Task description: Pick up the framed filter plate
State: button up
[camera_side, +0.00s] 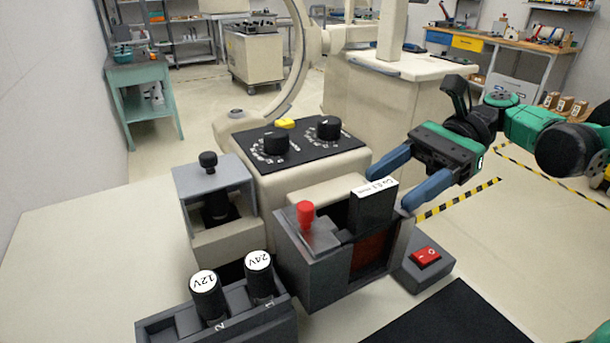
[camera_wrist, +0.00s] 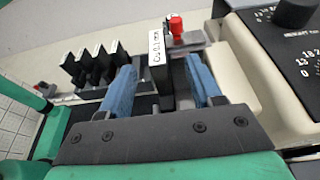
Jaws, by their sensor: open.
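The framed filter plate (camera_side: 370,212) is a black upright plate with a white label on its top edge. It stands in the dark slotted holder (camera_side: 310,272) at the front of the beige machine, its lower part inside. My gripper (camera_side: 390,191) is open and comes in from the right, its blue fingertips close to the plate's upper part. In the wrist view the labelled plate (camera_wrist: 167,88) shows between the two spread fingers of my gripper (camera_wrist: 160,64), with gaps on both sides. I see no contact. I cannot tell exactly how far the fingertips overlap it.
A red-topped knob (camera_side: 306,214) stands on the holder left of the plate. A red switch (camera_side: 426,257) sits on a box at right. Black cylinders labelled 12V (camera_side: 206,290) and 24V stand in front. Several black plates (camera_wrist: 90,64) stand in a rack at left in the wrist view.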

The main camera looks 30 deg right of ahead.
aim_at(367, 235)
jog(key=x, duration=0.4)
grip_shut()
dwell(1.4)
